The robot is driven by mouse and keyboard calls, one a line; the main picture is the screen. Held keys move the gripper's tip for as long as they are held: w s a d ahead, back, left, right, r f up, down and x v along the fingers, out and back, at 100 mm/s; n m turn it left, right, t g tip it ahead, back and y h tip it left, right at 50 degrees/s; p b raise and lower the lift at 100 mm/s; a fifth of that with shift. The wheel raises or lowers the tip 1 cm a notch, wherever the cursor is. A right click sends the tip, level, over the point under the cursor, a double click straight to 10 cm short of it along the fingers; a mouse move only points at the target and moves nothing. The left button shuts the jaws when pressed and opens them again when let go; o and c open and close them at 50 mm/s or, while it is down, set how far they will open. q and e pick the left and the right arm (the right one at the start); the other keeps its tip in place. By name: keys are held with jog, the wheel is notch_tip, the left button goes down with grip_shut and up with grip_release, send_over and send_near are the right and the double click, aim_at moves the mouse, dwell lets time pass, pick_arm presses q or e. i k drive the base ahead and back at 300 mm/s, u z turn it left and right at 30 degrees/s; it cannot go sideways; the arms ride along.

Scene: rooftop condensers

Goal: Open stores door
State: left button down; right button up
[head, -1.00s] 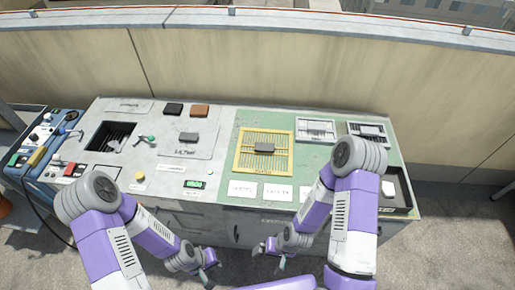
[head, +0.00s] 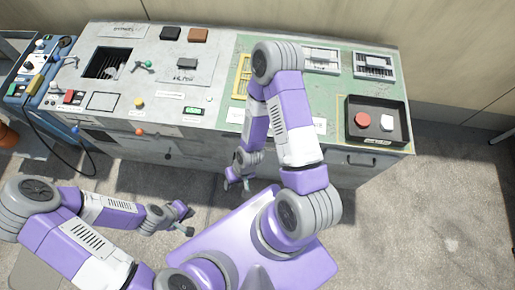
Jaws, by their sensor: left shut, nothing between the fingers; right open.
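The grey bench (head: 215,60) has a cabinet front (head: 215,150) below its top, seen steeply from above. A dark knob (head: 168,156) and a dark handle (head: 362,160) show on that front. I cannot tell which panel is the stores door; no open door shows. My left gripper (head: 190,220) is shut and empty, over the floor in front of the bench and apart from the front. My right gripper (head: 238,187) is open and empty, just before the middle of the front. My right arm hides part of the front and the bench top.
A black tray (head: 400,138) with a red disc (head: 362,119) and a white piece (head: 387,122) sits at the bench's right end. A blue unit (head: 33,80) with a hanging cable stands at the left. The floor at right is clear.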

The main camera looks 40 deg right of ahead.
aim_at(271, 166)
jog(key=k, duration=0.8)
jog(key=z, duration=0.9)
jog(key=i, duration=0.5)
jog(key=z, duration=1.85)
jog(key=k, duration=1.2)
jog(key=u, duration=1.8)
jog(key=i, duration=0.5)
jog(key=u, duration=0.1)
